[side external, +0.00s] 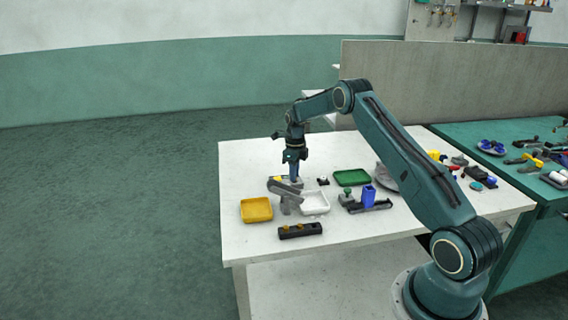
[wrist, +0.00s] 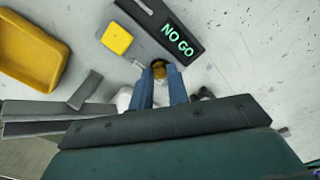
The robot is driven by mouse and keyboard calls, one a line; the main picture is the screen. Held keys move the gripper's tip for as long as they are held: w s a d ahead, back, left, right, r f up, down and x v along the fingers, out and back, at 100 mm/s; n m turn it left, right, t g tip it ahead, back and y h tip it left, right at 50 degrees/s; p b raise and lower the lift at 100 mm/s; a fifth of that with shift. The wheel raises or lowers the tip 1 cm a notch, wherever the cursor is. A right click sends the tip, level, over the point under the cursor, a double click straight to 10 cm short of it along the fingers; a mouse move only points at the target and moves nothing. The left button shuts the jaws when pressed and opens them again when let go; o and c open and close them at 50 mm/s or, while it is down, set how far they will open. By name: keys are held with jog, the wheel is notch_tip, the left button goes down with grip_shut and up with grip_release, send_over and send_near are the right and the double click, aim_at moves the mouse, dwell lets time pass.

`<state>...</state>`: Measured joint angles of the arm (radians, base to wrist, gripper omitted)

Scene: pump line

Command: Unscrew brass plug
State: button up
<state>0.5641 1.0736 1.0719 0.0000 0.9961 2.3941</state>
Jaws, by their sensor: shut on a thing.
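The brass plug (wrist: 159,72) shows as a small round golden-brown piece between the blue fingertips in the wrist view. My gripper (wrist: 161,80) is shut on it, one finger on each side. In the side external view my gripper (side external: 295,180) points straight down, low over the grey fixture (side external: 287,203) on the white table. The plug is hidden there. Whether its thread is engaged cannot be told. A dark panel (wrist: 165,30) beside the fingers shows lit green letters reading NO GO. A yellow square piece (wrist: 117,39) lies near it.
A yellow tray (side external: 256,217) is left of the fixture and a white tray (side external: 315,208) right of it. A dark block with yellow pieces (side external: 300,231) lies in front. A green tray (side external: 352,177) and a blue block (side external: 368,194) stand further right. The front left table is clear.

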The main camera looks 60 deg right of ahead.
grip_shut()
jog(key=n, duration=0.7)
dwell(0.3)
jog(key=shift+o, duration=2)
grip_release()
jog(key=shift+r, duration=0.15)
